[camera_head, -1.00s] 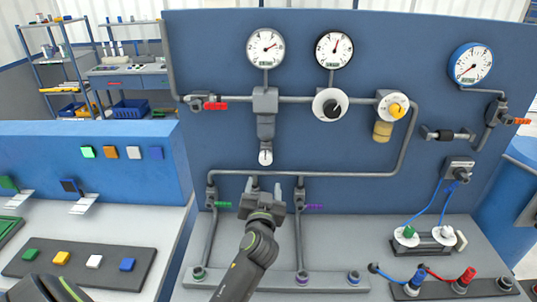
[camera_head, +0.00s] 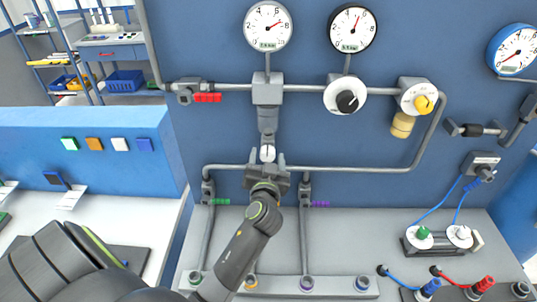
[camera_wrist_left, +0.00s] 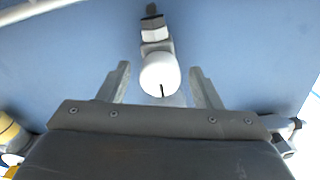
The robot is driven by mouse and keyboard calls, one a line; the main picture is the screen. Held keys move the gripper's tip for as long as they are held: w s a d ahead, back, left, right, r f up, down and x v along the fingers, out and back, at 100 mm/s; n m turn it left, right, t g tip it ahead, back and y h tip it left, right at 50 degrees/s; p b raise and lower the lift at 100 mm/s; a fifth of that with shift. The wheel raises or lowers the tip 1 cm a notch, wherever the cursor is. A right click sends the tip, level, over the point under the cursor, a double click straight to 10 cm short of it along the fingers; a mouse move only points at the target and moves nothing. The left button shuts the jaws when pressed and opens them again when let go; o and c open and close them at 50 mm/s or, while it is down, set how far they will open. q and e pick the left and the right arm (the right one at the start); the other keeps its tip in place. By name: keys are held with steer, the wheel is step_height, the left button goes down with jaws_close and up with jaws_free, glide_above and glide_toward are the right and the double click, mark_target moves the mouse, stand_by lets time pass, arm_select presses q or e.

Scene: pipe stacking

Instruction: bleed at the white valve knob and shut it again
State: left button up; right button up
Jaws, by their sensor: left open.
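The white valve knob (camera_head: 267,153) sits at the lower end of a grey vertical fitting on the blue panel. A thin dark mark shows on its face. In the left wrist view the knob (camera_wrist_left: 160,75) lies between the tips of my left gripper's two fingers, with a gap on each side. My left gripper (camera_head: 267,163) is open and empty, just below the knob in the head view; it also fills the lower part of the left wrist view (camera_wrist_left: 163,88). My right gripper is not in view.
Two gauges (camera_head: 268,26) (camera_head: 353,28) hang above. A red handle (camera_head: 207,98) is on the left of the upper pipe. A black knob (camera_head: 347,101) and a yellow knob (camera_head: 424,105) are to the right. Green (camera_head: 220,202) and purple (camera_head: 320,204) handles flank my left gripper.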

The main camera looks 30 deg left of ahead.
arm_select(q)
steer(key=shift+s+d, duration=0.1)
steer(key=shift+c, duration=0.2)
steer(key=c, duration=1)
steer(key=shift+o, duration=0.2)
steer(key=shift+m, duration=0.3)
steer(key=m, duration=0.3)
steer(key=shift+m, duration=0.3)
steer(key=m+p, duration=0.1)
steer(key=m, duration=0.3)
steer(key=shift+r+m+p, duration=0.1)
steer(key=shift+m+p, duration=0.2)
steer(key=m+p, duration=0.1)
steer(key=m, duration=0.3)
steer(key=shift+m, duration=0.3)
steer(key=m+p, duration=0.2)
steer(key=m, duration=0.2)
steer(key=shift+m, duration=0.3)
